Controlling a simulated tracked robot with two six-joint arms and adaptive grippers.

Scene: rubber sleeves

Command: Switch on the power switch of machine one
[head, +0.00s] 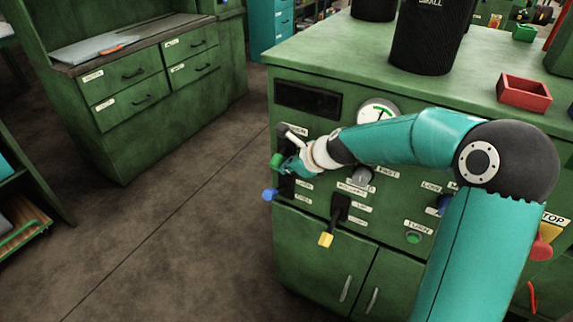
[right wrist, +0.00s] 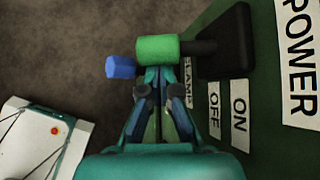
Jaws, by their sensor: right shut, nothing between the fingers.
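The power switch is a lever with a green knob (head: 277,160) at the left end of the green machine's front panel. In the right wrist view its green knob (right wrist: 157,49) sits on a short dark stem from a black base (right wrist: 228,42), beside labels reading POWER, ON and OFF. My right gripper (head: 288,166) is at this knob. In the right wrist view, the right gripper's (right wrist: 160,76) fingers are shut and empty, their tips at the knob's edge; whether they touch it is unclear. I cannot tell the lever's exact position. My left gripper is not in view.
A blue knob (head: 270,194) sits just below the green one, and a yellow-ended lever (head: 326,238) hangs lower right. A white-faced gauge (head: 379,112) is above my forearm. A red bin (head: 523,91) stands on the machine top. The floor to the left is clear.

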